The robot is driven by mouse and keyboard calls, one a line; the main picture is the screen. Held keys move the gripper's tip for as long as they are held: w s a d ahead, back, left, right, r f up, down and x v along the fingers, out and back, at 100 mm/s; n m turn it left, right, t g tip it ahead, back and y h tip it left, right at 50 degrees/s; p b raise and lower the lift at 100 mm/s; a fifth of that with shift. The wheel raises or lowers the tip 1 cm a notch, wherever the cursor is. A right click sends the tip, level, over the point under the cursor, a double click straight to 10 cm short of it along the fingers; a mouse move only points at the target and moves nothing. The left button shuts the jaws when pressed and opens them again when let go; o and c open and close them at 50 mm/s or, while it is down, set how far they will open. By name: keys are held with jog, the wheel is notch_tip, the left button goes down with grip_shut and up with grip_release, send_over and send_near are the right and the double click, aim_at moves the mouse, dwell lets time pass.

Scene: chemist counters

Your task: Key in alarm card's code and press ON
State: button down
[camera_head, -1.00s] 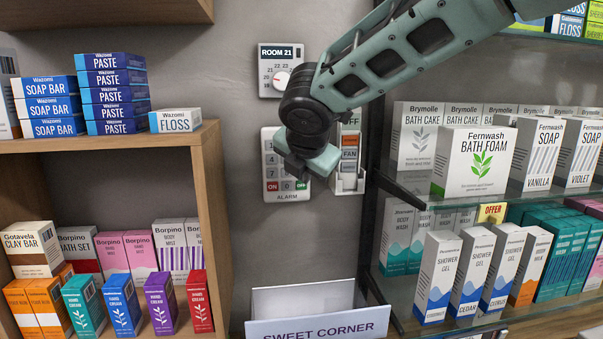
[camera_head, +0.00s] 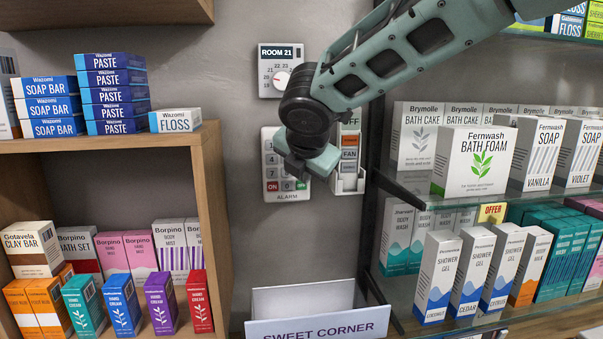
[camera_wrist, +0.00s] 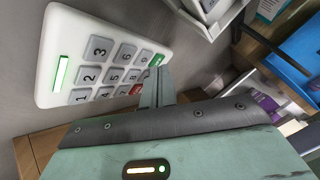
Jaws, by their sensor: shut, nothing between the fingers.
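The alarm keypad (camera_head: 271,196) is a white panel on the grey wall, labelled ALARM, with grey number keys. My gripper (camera_head: 294,169) is in front of the keypad's right side and hides several keys. In the wrist view the keypad (camera_wrist: 140,35) is tilted, with a lit green bar (camera_wrist: 61,73). The shut fingers (camera_wrist: 159,82) are at the bottom row, between the red and green keys, over the 0 key. I cannot tell whether they touch it. No alarm card is recognisable.
A ROOM 21 thermostat (camera_head: 281,71) is above the keypad. Wooden shelves (camera_head: 211,230) stand left, glass shelves (camera_head: 425,201) right. A SWEET CORNER bin (camera_head: 302,297) is below.

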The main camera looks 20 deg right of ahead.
jog(key=shift+w, duration=0.1)
jog(key=shift+w+d, duration=0.1)
jog(key=shift+w, duration=0.25)
jog(key=shift+w+d+p, duration=0.1)
jog(key=shift+w+p, duration=0.2)
jog(key=shift+p, duration=0.05)
dwell(0.6)
dwell(0.4)
jog(key=shift+s+a, duration=0.2)
jog(key=shift+s, duration=0.55)
jog(key=shift+s+a+b, duration=0.25)
jog(key=shift+s+b, duration=0.15)
jog(key=shift+s, duration=0.85)
jog(key=shift+s+a+b, duration=0.2)
jog(key=shift+s+b, duration=0.15)
jog(key=shift+s, duration=0.85)
dwell(0.5)
